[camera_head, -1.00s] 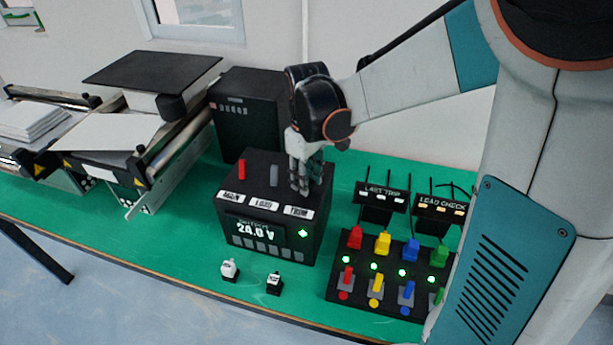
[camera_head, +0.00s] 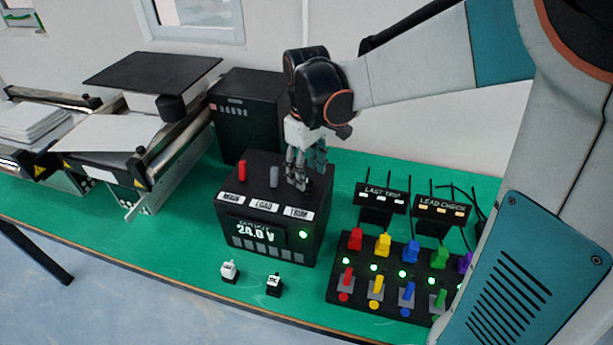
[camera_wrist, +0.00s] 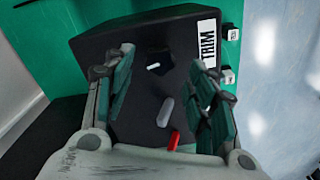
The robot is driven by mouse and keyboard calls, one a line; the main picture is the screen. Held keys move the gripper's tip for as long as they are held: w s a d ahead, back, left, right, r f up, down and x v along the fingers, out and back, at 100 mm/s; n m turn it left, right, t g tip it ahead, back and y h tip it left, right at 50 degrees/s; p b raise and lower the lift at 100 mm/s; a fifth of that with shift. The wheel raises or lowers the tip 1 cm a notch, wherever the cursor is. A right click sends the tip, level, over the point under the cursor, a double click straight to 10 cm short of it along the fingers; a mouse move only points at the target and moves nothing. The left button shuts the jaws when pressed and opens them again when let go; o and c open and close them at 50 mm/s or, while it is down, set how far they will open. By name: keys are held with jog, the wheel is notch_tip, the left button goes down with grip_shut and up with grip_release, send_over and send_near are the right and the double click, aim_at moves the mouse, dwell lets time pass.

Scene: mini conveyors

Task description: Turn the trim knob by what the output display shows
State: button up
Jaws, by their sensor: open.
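A green light glows beside the reading. The trim knob (camera_wrist: 160,62) is dark with a white mark, on the box's top near the TRIM label (camera_wrist: 208,50); the label also shows in the head view (camera_head: 298,212). My gripper (camera_head: 298,186) points down over the knob's corner of the box and hides the knob in the head view. In the wrist view my gripper (camera_wrist: 163,82) is open, one finger on either side of the knob, apart from it.
A red lever (camera_head: 242,170) and a grey lever (camera_head: 274,176) stand on the box's top, left of my gripper. Two small blocks (camera_head: 229,271) (camera_head: 274,284) stand in front. A panel of coloured switches (camera_head: 335,290) lies to the right. A dark cabinet (camera_head: 245,105) stands behind.

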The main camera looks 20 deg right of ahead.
aim_at(307, 184)
notch_tip(307, 184, up, 9)
dwell(0.3)
jog(key=shift+s+f, duration=0.1)
jog(key=s+f+m+t+b, duration=0.1)
jog(key=s+f+m+t, duration=0.1)
jog(key=s, duration=0.5)
jog(key=s+f+m+t+b, duration=0.1)
jog(key=s+f+m+t, duration=0.2)
jog(key=s, duration=0.5)
jog(key=shift+s+d+m+t+b, duration=0.2)
jog(key=shift+m+t+b, duration=0.25)
jog(key=shift+t, duration=0.65)
jog(key=shift+a+f, duration=0.1)
